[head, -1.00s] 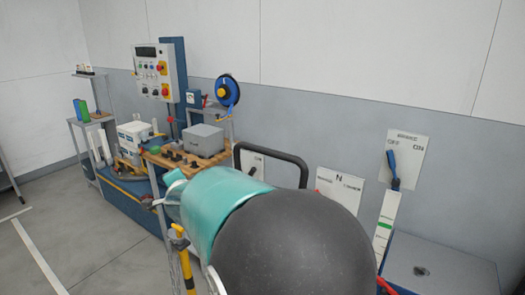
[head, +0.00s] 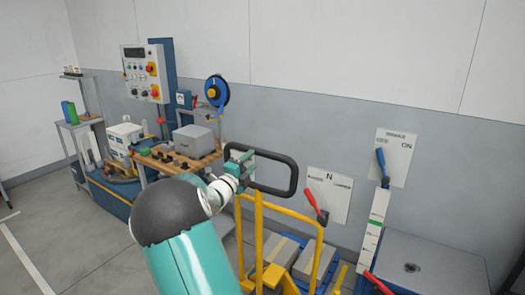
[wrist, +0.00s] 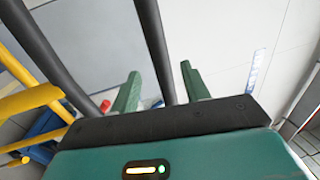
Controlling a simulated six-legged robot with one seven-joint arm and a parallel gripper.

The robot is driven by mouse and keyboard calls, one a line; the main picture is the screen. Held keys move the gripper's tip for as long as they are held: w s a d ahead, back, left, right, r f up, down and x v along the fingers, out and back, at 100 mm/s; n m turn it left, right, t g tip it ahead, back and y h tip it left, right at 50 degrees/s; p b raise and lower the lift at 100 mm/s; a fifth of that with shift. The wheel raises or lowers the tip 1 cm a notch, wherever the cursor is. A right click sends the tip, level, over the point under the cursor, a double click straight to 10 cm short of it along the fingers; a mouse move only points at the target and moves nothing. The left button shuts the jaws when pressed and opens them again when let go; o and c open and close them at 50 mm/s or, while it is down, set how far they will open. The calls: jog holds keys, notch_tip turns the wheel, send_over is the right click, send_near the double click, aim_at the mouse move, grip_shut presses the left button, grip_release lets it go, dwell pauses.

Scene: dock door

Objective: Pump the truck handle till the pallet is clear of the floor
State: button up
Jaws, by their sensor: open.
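The truck handle (head: 288,160), a black closed loop, stands above the yellow truck frame (head: 259,235) in the head view. My gripper (head: 243,157) is at the loop's left side. In the wrist view, my gripper's green fingers (wrist: 160,70) stand apart with one black bar of the handle (wrist: 152,30) between them; I cannot tell if they touch it. A red lever (head: 312,200) leans left on a plate marked N in the middle. Below, grey boxes (head: 314,258) sit over blue parts, probably the pallet (head: 328,266). Its gap to the floor cannot be seen.
A blue lever (head: 381,165) is on an OFF/ON plate, near a white scale with a green band (head: 375,235). A grey-topped cabinet (head: 435,260) stands right. A bench with a grey box (head: 193,141) and control panel (head: 145,73) is left. Floor at far left is clear.

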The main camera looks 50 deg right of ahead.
jog(key=x, duration=0.8)
jog(key=shift+d, duration=0.35)
jog(key=shift+c, duration=0.3)
grip_shut()
